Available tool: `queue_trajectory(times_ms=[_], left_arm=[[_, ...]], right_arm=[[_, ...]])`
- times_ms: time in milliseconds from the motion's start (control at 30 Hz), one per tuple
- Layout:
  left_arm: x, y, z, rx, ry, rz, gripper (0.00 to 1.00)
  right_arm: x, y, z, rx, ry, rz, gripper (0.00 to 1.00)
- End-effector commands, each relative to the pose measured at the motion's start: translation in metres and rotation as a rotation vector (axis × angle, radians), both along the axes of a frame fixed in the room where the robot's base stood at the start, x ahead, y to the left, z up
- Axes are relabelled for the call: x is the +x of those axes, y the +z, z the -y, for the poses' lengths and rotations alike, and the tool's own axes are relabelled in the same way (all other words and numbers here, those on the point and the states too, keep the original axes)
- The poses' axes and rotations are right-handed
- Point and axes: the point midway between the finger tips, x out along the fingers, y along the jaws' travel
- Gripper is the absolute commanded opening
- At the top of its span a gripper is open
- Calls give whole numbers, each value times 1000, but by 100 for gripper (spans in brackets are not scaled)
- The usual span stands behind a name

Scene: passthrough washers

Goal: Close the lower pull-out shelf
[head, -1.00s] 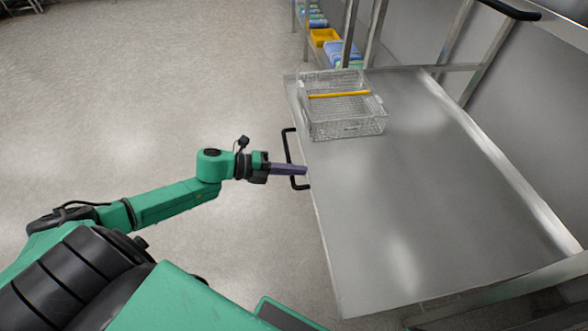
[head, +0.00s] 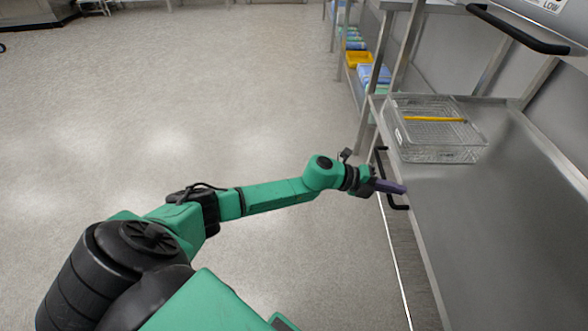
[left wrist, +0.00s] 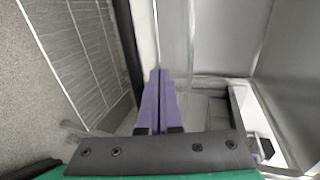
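The lower pull-out shelf (head: 480,220) is a flat steel tray at the right of the head view. Its black bar handle (head: 398,207) is on its left edge. My left gripper (head: 403,189) reaches over that edge at the handle, its purple fingers across the bar's opening. In the left wrist view the two fingers (left wrist: 160,75) lie side by side with no visible gap and nothing between them. A dark bar, seemingly the handle (left wrist: 127,45), runs just left of them. I cannot tell whether they touch it. My right gripper is not in view.
A clear wire basket (head: 440,150) with a yellow strip (head: 435,118) stands on the shelf's far end. Steel posts (head: 404,45) rise beside it. Another black handle (head: 515,30) is above at right. A yellow bin (head: 359,60) sits behind. The floor at left is clear.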

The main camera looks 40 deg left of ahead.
Motion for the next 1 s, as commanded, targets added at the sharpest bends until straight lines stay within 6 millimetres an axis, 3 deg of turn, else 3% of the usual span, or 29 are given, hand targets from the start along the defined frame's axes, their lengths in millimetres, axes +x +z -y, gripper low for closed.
queue_trajectory(times_ms=[200, 400, 633, 1000], left_arm=[[31, -2, 44, -1, -2, 2, 0], [50, -2, 71, -1, -1, 0, 0], [61, -1, 84, 0, 0, 0, 0], [63, 0, 86, -2, 1, 1, 0]], right_arm=[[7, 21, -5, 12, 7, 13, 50], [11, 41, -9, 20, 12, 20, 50], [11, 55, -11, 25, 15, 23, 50], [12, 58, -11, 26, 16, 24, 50]])
